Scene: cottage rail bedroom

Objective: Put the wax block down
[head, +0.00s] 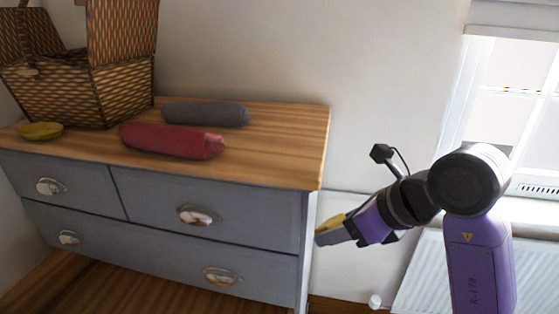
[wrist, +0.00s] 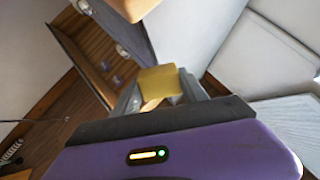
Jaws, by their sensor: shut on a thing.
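My gripper (head: 326,232) is shut on the yellow wax block (head: 332,222). The gripper is just right of the dresser's right side, below the level of its wooden top. In the wrist view the wax block (wrist: 160,82) sits between the two fingertips, with its yellow face showing. The head view shows only a small part of it above the fingers. I cannot tell whether the gripper touches the dresser.
The grey dresser (head: 252,223) has a wooden top (head: 275,140). On it are a wicker basket (head: 75,95), a yellow oval thing (head: 40,131), a red roll (head: 172,141) and a grey roll (head: 205,114). The top's right end is clear. A radiator (head: 415,280) stands right.

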